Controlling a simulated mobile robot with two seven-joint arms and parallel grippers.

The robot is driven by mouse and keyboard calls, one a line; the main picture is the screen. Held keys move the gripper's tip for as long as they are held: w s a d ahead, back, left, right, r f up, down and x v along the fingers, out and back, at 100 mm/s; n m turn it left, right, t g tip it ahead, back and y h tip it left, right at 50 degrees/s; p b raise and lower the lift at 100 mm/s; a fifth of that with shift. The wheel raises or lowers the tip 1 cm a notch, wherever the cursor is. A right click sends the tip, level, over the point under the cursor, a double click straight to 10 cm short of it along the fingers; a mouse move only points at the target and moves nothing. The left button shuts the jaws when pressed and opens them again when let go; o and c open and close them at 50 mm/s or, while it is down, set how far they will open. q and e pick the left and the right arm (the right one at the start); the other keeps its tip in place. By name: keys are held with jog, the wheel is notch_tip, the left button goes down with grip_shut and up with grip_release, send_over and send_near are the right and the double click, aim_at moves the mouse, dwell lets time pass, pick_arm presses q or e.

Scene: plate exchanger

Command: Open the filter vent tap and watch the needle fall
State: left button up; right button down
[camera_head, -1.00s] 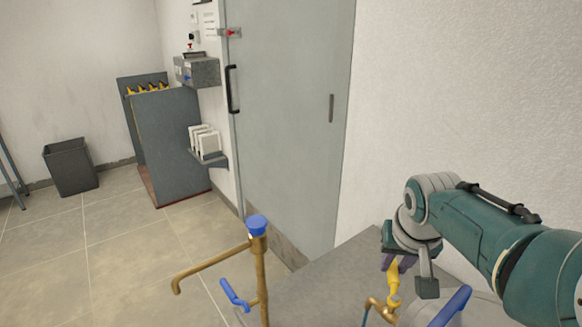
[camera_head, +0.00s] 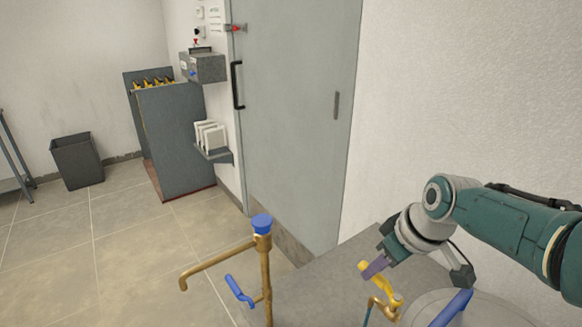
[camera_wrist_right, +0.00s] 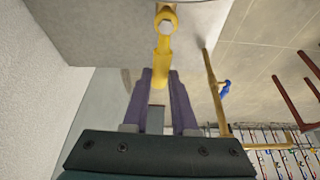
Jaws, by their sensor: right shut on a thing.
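The yellow tap lever (camera_head: 382,286) sits on brass pipework (camera_head: 378,308) at the lower right of the head view, its handle leaning up and to the left. My right gripper (camera_head: 374,269) is shut on the free end of this lever. In the right wrist view the yellow lever (camera_wrist_right: 163,52) runs down between the tips of the purple fingers of my right gripper (camera_wrist_right: 160,78). No gauge or needle shows clearly in either view. My left gripper is out of view.
A brass standpipe (camera_head: 266,275) with a blue cap and blue lever (camera_head: 239,292) stands left of the grey top surface (camera_head: 315,292). Another blue handle (camera_head: 453,308) lies close right of the yellow lever. A grey door (camera_head: 295,110) and a bin (camera_head: 77,160) are behind.

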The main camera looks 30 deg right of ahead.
aim_at(391, 292)
jog(key=shift+a+n, duration=0.15)
jog(key=shift+n, duration=0.25)
jog(key=c, duration=1)
grip_release()
jog(key=shift+s+r, duration=0.15)
jog(key=shift+r, duration=0.2)
jog(key=p+v, duration=0.5)
jog(key=v, duration=0.4)
jog(key=shift+r, duration=0.1)
